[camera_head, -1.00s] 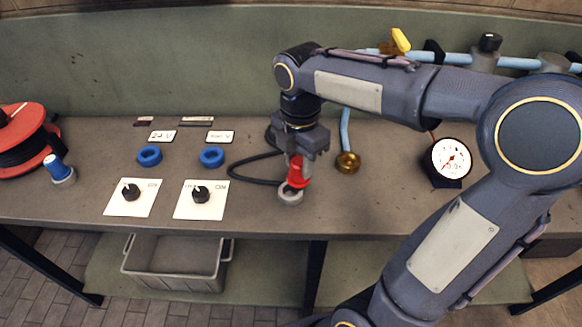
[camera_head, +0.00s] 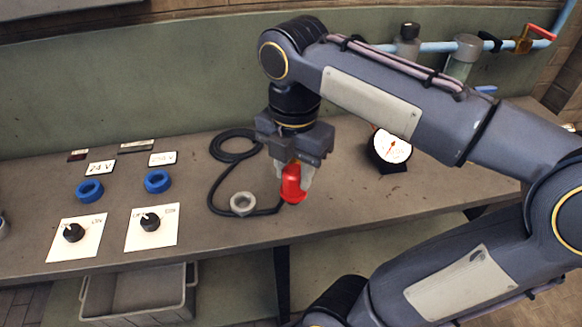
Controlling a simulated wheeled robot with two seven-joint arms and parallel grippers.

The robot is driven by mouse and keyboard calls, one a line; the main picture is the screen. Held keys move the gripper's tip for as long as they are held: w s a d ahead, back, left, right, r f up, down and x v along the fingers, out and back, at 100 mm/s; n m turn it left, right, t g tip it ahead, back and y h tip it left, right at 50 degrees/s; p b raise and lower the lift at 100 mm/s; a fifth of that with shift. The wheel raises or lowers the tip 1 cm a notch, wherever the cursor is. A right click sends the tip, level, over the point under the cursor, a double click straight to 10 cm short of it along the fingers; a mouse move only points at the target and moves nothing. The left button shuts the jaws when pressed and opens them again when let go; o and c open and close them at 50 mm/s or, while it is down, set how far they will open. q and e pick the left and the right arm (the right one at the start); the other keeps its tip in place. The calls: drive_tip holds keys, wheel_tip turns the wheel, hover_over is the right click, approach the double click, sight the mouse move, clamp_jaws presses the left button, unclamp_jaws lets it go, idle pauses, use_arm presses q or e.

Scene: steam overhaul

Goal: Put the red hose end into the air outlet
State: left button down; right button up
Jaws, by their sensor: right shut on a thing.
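My right gripper (camera_head: 291,172) points down and is shut on the red hose end (camera_head: 293,188), holding it upright above the bench. The black hose (camera_head: 222,180) lies in a loop on the bench to the left and runs to the red end. The grey ring holder (camera_head: 243,204) stands empty to the left of the red end. The air outlet cannot be made out; my right arm covers that part of the bench. My left gripper is not in view.
The bench (camera_head: 370,205) is clear in front and to the right of the gripper. A round gauge (camera_head: 392,147) stands at the right. Two blue rings (camera_head: 157,181) and two knob plates (camera_head: 150,228) are at the left. A blue pipe (camera_head: 440,47) runs along the back wall.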

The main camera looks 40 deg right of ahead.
sight(293, 197)
drive_tip(key=shift+f, duration=0.1)
wheel_tip(293, 197, down, 7)
drive_tip(key=b, duration=0.5)
drive_tip(key=shift+w+d, duration=0.1)
drive_tip(key=shift+w+d, duration=0.2)
drive_tip(key=shift+d, duration=0.05)
drive_tip(key=w+d+p, duration=0.3)
drive_tip(key=w+d, duration=0.4)
drive_tip(key=d, duration=0.1)
drive_tip(key=shift+w, duration=0.4)
drive_tip(key=shift+w, duration=0.1)
